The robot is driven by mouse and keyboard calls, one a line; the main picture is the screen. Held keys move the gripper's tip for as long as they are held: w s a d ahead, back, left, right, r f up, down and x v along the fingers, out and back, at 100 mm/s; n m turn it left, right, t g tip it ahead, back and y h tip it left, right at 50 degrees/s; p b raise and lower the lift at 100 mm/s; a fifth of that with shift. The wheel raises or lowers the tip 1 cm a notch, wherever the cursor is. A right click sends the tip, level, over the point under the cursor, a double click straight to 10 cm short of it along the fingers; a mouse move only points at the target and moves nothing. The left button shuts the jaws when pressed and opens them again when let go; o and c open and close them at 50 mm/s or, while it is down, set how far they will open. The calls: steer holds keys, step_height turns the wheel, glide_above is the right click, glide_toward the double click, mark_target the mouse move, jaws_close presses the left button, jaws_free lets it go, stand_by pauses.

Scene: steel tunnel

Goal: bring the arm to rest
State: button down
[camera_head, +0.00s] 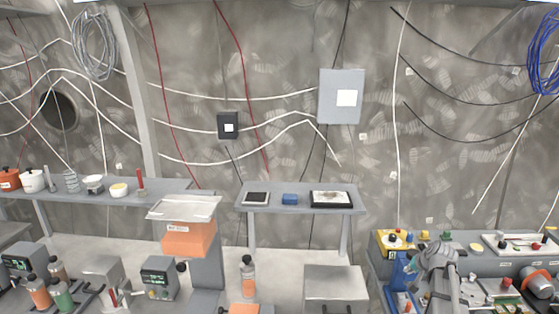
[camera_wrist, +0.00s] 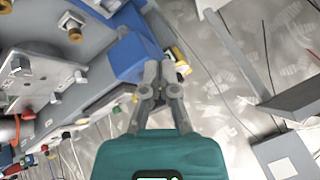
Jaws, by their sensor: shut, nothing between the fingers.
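My gripper (camera_wrist: 161,72) shows in the wrist view with its two grey fingers together and nothing between them. The teal body of my gripper fills the bottom of that view. A blue block-like part (camera_wrist: 132,56) lies just beyond and left of the fingertips. I cannot tell whether they touch it. In the head view my grey arm (camera_head: 440,268) is at the lower right, over the equipment bench; its fingertips are hard to make out there.
The right bench (camera_head: 377,262) is crowded with a yellow control box (camera_head: 396,241), a white tray (camera_head: 512,243) and an orange-red cylinder (camera_head: 537,280). A grey shelf (camera_head: 300,208) stands mid-wall. Left of it is an orange bin (camera_head: 188,238).

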steer(key=s+a+n+g, duration=0.1)
steer(key=s+a, duration=0.2)
steer(key=a, duration=0.2)
steer(key=s+a+f+n+g, duration=0.1)
steer(key=s+a, duration=0.1)
steer(key=a, duration=0.3)
steer(key=s+a+f+n+g, duration=0.1)
steer(key=s+a, duration=0.2)
steer(key=a, duration=0.2)
steer(key=shift+s+a+f, duration=0.15)
steer(key=shift+s+f, duration=0.05)
steer(key=shift+s, duration=0.1)
steer(key=s+a+f+n+g+h, duration=0.1)
steer(key=s+a+n+g, duration=0.2)
steer(key=s+a, duration=0.9)
steer(key=shift+s+g, duration=0.5)
steer(key=shift+s, duration=0.3)
